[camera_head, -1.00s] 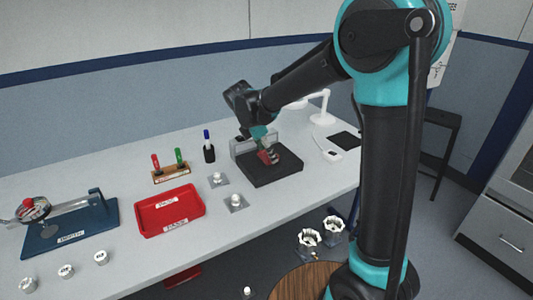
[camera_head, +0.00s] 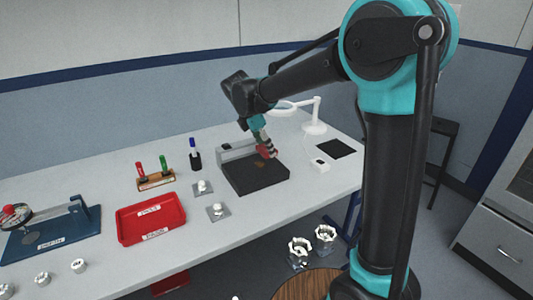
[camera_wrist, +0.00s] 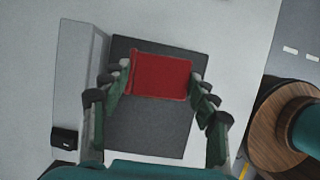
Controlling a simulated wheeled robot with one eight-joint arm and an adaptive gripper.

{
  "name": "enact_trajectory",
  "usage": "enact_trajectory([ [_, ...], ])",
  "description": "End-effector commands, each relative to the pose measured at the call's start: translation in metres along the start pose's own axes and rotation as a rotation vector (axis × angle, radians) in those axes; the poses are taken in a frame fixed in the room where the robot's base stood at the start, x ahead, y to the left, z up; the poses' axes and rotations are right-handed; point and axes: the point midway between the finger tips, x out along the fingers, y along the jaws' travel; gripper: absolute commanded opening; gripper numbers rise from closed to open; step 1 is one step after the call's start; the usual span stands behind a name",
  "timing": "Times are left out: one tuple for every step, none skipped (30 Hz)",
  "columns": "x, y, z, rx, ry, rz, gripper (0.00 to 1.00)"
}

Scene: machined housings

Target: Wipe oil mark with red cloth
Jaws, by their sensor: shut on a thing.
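The red cloth (camera_head: 267,152) is held between the fingers of my gripper (camera_head: 266,149), over the far right part of a dark block (camera_head: 252,181). Whether the cloth touches the block is hard to tell. A faint brownish mark (camera_head: 259,164) shows on the block's top, just left of and below the cloth. In the wrist view the cloth (camera_wrist: 162,76) spans between the fingers of my gripper (camera_wrist: 162,88) above the dark plate (camera_wrist: 150,135). The mark does not show there.
A red tray (camera_head: 152,239), a marker stand (camera_head: 156,180) and small metal parts on square plates (camera_head: 217,210) lie left.

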Motion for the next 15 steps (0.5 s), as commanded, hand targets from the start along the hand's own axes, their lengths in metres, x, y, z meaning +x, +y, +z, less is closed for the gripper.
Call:
enact_trajectory([
  [-0.005,0.001,0.002,0.001,0.000,0.000,0.32],
  [-0.007,0.001,0.002,0.001,0.000,-0.001,0.32],
  [-0.011,0.002,0.004,0.002,0.000,-0.001,0.32],
  [-0.013,0.002,0.004,0.002,0.000,-0.001,0.32],
  [-0.016,0.003,0.005,0.003,0.000,-0.001,0.32],
  [-0.019,0.004,0.006,0.004,0.000,-0.002,0.32],
  [-0.022,0.004,0.007,0.005,0.000,-0.002,0.32],
  [-0.024,0.005,0.008,0.005,0.000,-0.002,0.32],
  [-0.027,0.005,0.009,0.006,0.000,-0.002,0.32],
  [-0.029,0.006,0.010,0.006,0.000,-0.003,0.32],
  [-0.031,0.006,0.011,0.007,0.000,-0.003,0.32],
  [-0.033,0.006,0.011,0.007,0.000,-0.003,0.32],
  [-0.034,0.007,0.011,0.008,0.000,-0.003,0.32],
  [-0.035,0.007,0.012,0.008,0.000,-0.003,0.32],
  [-0.035,0.007,0.012,0.008,0.000,-0.003,0.32],
])
